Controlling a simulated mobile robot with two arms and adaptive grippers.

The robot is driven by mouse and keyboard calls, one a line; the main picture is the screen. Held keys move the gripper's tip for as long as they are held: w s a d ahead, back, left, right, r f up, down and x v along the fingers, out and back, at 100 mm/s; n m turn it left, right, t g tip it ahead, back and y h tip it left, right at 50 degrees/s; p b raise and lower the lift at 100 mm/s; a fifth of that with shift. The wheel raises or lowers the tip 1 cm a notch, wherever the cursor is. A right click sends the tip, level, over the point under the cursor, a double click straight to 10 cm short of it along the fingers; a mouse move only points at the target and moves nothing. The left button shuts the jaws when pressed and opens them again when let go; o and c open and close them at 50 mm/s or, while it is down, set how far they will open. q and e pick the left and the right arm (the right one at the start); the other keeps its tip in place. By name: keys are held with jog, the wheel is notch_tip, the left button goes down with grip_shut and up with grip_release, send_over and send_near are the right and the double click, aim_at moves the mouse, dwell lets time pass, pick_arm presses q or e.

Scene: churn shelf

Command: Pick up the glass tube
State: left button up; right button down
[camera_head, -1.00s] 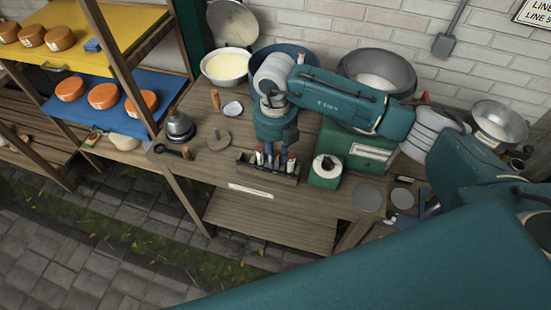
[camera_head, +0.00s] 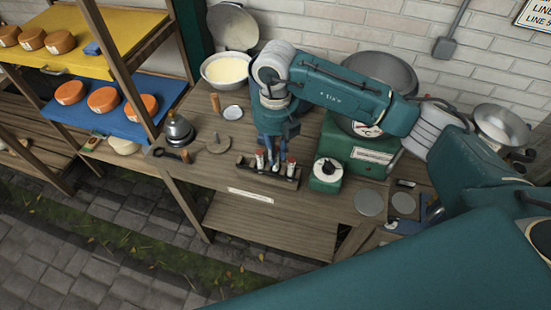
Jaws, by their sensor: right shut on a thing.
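My right gripper (camera_head: 272,165) points down over the middle of the rack. Its fingers are shut on a glass tube at the rack; the fingers hide most of it, and I cannot tell whether its lower end is clear of the rack. My left gripper is not in view.
A green device with a round white top (camera_head: 328,172) stands close right of the rack. A metal bell-shaped pot (camera_head: 178,128), a wooden disc with a peg (camera_head: 218,143) and a bowl of pale yellow contents (camera_head: 226,69) are to the left. Flat grey discs (camera_head: 369,202) lie to the right.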

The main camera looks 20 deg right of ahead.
notch_tip(320, 180, up, 10)
jog(key=b, duration=0.3)
jog(key=shift+w+r, duration=0.1)
jog(key=shift+r, duration=0.15)
notch_tip(320, 180, up, 6)
jog(key=shift+r, duration=0.2)
